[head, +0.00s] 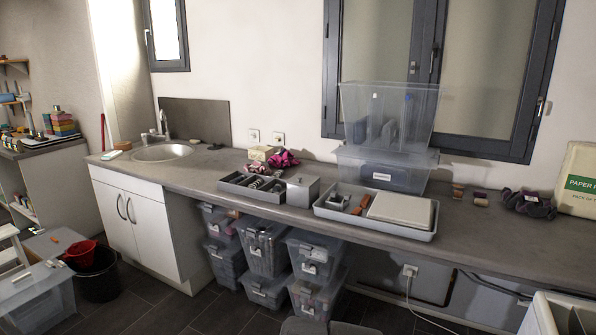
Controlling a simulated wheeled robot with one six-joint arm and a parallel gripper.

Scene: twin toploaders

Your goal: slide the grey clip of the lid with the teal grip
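I cannot make out a lid with a teal grip or its grey clip in the head view. A white appliance-like body (541,318) is cut off at the bottom right corner, with a dark part on its top. Whether it carries a lid or clip cannot be told. My gripper is not in view.
A long grey counter (480,235) runs along the wall, with a sink (162,152), a divided tray (240,188), a grey tray (425,236) and stacked clear boxes (390,120). Lidded bins (262,248) stand underneath. A black bucket (98,280) stands left. Dark floor (180,312) is partly clear.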

